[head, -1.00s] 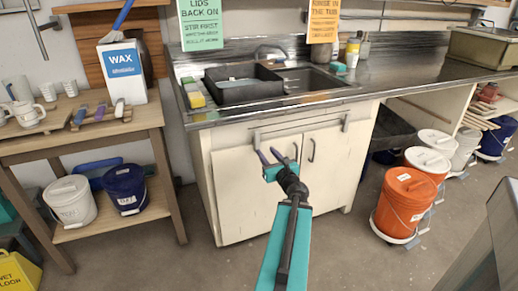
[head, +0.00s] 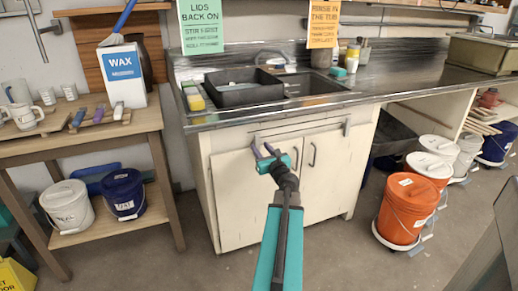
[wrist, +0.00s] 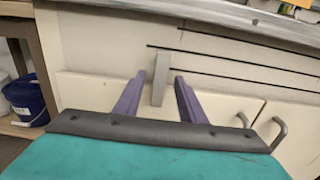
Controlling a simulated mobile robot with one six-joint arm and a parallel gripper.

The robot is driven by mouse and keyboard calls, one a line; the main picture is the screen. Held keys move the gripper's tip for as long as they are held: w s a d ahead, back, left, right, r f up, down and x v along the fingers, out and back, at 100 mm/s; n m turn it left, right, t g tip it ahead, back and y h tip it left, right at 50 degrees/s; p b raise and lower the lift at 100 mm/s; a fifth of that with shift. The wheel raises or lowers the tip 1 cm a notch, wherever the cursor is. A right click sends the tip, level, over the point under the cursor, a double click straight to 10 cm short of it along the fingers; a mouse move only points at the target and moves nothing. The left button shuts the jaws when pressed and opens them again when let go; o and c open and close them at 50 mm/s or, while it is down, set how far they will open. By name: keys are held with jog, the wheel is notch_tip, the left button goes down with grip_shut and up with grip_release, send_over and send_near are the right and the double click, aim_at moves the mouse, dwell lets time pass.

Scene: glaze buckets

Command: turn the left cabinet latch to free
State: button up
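The white sink cabinet (head: 235,200) has two shut doors, with a left latch (head: 255,142) and a right latch (head: 347,128) along its top edge. In the wrist view the left latch (wrist: 160,78) is a grey bar hanging about upright. My gripper (head: 263,149) is in front of the upper left door, at the left latch. Its two purple fingers (wrist: 158,92) are apart, and the latch shows between their tips in the wrist view. I cannot tell whether either finger touches it. In the head view the fingertips partly cover the latch.
Two door handles (wrist: 243,120) (wrist: 275,133) stick out to the right of my gripper. The steel counter (head: 400,85) overhangs above. A wooden shelf table (head: 100,137) with buckets stands at the left. An orange bucket (head: 405,210) stands at the right. The floor before the cabinet is clear.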

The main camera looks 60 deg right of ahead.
jog(key=shift+x, duration=0.85)
